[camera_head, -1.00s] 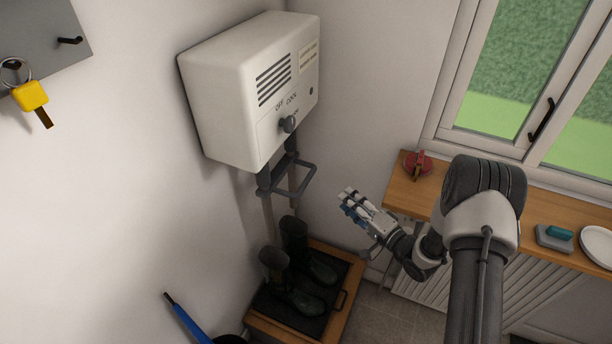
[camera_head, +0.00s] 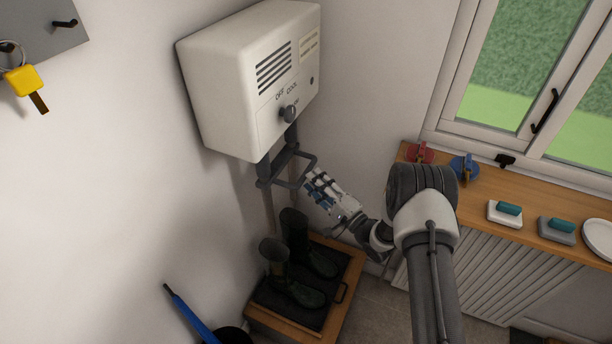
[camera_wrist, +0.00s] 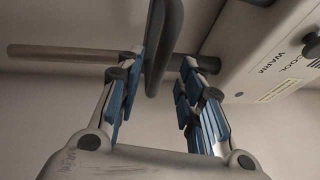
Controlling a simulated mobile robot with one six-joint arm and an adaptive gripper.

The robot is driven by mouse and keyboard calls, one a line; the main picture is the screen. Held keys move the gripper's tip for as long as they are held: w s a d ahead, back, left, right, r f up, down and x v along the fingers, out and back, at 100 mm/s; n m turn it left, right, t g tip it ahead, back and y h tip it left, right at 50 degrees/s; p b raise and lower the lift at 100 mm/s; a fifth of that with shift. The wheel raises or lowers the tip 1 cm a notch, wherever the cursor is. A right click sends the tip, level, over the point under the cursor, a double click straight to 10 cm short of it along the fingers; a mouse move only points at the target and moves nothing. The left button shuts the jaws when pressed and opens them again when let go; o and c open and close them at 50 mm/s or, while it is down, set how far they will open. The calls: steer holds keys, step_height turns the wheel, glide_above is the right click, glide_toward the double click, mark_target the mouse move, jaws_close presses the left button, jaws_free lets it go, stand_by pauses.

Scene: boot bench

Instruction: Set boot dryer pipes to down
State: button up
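The boot dryer is a white wall box (camera_head: 225,85) with vents and a knob (camera_head: 289,114). Below it a dark bracket with a loop handle (camera_head: 309,162) sticks out, and pale pipes (camera_head: 268,212) run down towards the boots. My gripper (camera_head: 317,184) is at the right side of the loop handle. In the wrist view, my open fingers (camera_wrist: 166,66) stand on either side of the dark handle bar (camera_wrist: 164,40), with a gap visible on both sides. A pipe (camera_wrist: 65,52) runs to the left there, and the box (camera_wrist: 270,60) is at upper right.
Dark boots (camera_head: 297,257) stand on a tray (camera_head: 262,300) below the pipes. A window sill (camera_head: 535,213) at right holds soap dishes and small red and blue items. A blue umbrella (camera_head: 187,315) is at lower left. A key (camera_head: 24,81) hangs at upper left.

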mark_target(306, 171)
steer(key=shift+b+x, duration=0.35)
steer(key=shift+x, duration=2)
jaws_close()
